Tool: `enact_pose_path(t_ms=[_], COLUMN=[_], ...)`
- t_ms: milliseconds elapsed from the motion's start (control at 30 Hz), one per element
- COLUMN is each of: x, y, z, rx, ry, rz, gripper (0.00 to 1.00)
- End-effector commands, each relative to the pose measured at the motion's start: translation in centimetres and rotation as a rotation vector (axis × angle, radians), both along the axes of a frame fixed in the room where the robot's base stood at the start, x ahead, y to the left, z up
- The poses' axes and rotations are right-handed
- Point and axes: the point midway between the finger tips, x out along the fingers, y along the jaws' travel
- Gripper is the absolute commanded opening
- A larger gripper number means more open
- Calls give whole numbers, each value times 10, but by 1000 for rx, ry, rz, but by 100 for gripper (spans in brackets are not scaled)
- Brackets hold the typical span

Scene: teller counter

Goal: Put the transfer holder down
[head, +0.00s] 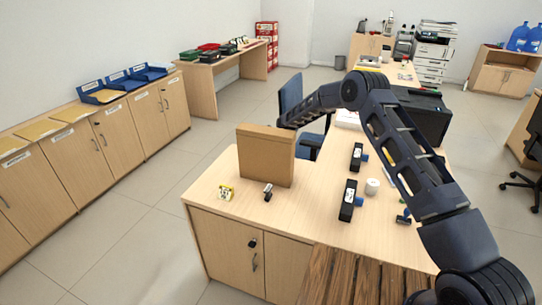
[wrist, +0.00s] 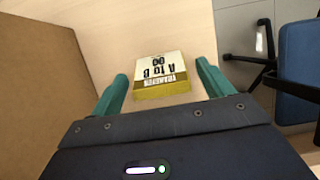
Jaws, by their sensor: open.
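The transfer holder (wrist: 160,72), a small yellow and white block lettered "TRANSFER A to B", sits on the light wood counter (wrist: 155,30) in the wrist view. My gripper (wrist: 163,84) is open, with its green fingers on either side of the holder and a visible gap at each side. The holder's lettering reads upside down there. In the head view my arm reaches behind the brown box (head: 265,157), which hides my gripper and the holder.
The brown box's side (wrist: 40,90) stands close at left in the wrist view. A blue chair (head: 291,98) is beyond the counter edge. A yellow and white block (head: 226,192), a small dark item (head: 267,192), black holders (head: 348,201) and a white cylinder (head: 372,186) stand nearer.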

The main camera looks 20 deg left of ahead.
Motion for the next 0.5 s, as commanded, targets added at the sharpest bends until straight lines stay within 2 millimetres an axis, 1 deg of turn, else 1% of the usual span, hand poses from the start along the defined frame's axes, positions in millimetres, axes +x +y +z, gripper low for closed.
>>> enact_pose_path(t_ms=[167,267,500], x=[1,1,1], y=[-3,-9,-26], z=[11,25,66], rx=[1,0,1], ry=[-1,-2,-2], rz=[0,-1,-1], gripper=[80,80,80])
